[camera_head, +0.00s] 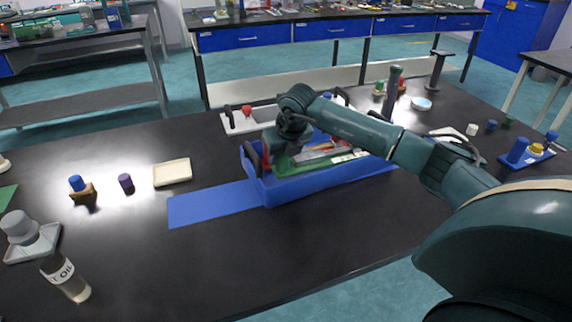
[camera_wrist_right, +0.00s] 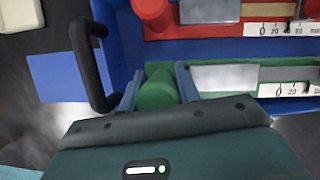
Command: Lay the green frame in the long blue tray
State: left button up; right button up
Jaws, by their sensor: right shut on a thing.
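The long blue tray (camera_head: 310,187) lies on the black table in the middle of the head view. It also shows in the wrist view (camera_wrist_right: 118,50), with a black handle at its end. The green frame (camera_head: 283,165) is inside the tray's outline, lengthwise. In the wrist view its green knob (camera_wrist_right: 158,90) sits between the fingers of my right gripper (camera_wrist_right: 158,88), which is shut on it. A metal plate and a white scale show on the frame. I cannot tell whether the frame touches the tray floor. My left gripper is not in view.
A red frame (camera_wrist_right: 200,32) with its own scale lies beside the green one in the tray. A flat blue mat (camera_head: 215,204) lies left of the tray. A cream dish (camera_head: 172,172), purple cap (camera_head: 125,181) and oil bottle (camera_head: 66,278) stand further left.

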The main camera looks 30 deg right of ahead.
aim_at(282, 167)
jog(key=shift+f, duration=2)
jog(key=shift+f, duration=0.15)
jog(key=o, duration=1.1)
jog(key=shift+o, duration=0.2)
jog(key=shift+s+d+r, duration=0.1)
jog(key=shift+r, duration=0.35)
jog(key=v, duration=1.1)
jog(key=shift+r, duration=0.25)
jog(key=shift+s, duration=0.1)
